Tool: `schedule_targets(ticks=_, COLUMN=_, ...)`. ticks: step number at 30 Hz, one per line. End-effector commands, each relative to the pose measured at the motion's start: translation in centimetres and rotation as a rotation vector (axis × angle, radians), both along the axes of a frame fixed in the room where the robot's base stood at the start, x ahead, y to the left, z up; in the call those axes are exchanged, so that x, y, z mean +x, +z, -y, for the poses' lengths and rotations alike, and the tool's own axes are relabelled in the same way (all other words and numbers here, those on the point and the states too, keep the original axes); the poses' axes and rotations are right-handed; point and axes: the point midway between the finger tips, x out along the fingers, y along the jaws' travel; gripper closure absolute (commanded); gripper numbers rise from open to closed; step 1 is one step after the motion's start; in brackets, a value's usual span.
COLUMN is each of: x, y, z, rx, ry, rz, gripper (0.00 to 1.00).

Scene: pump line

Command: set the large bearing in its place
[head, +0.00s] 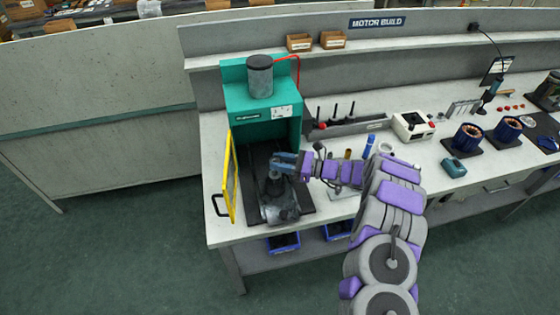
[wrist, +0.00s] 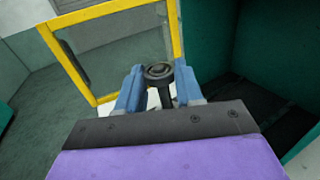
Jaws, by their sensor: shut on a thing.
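My gripper (head: 279,163) reaches in from the right, above the grey pump housing (head: 279,206) at the green press. In the wrist view its two blue fingers (wrist: 158,92) are shut on the large bearing (wrist: 158,70), a dark metal ring between the fingertips. A dark, narrow post-like part shows below the ring. The fingers mostly hide the bearing in the head view. I cannot tell whether the bearing touches the housing.
The green press (head: 262,108) stands behind, with a grey cylinder (head: 260,76) on top. Its yellow-framed guard (head: 230,178) stands open at the left and also shows in the wrist view (wrist: 75,68). Tools and motor parts occupy the bench to the right.

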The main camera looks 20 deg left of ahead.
Motion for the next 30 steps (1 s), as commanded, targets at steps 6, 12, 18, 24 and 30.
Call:
schedule_targets(ticks=6, x=0.0, y=-0.6, z=0.0, rx=0.000, ry=0.000, rz=0.000, gripper=0.94)
schedule_targets(ticks=12, x=0.0, y=-1.2, z=0.0, rx=0.000, ry=0.000, rz=0.000, gripper=0.94)
schedule_targets(ticks=18, x=0.0, y=-1.7, z=0.0, rx=0.000, ry=0.000, rz=0.000, gripper=0.94)
schedule_targets(ticks=24, x=0.0, y=-2.2, z=0.0, rx=0.001, ry=0.000, rz=0.000, gripper=0.94)
schedule_targets(ticks=30, x=0.0, y=-2.8, z=0.0, rx=0.001, ry=0.000, rz=0.000, gripper=0.94)
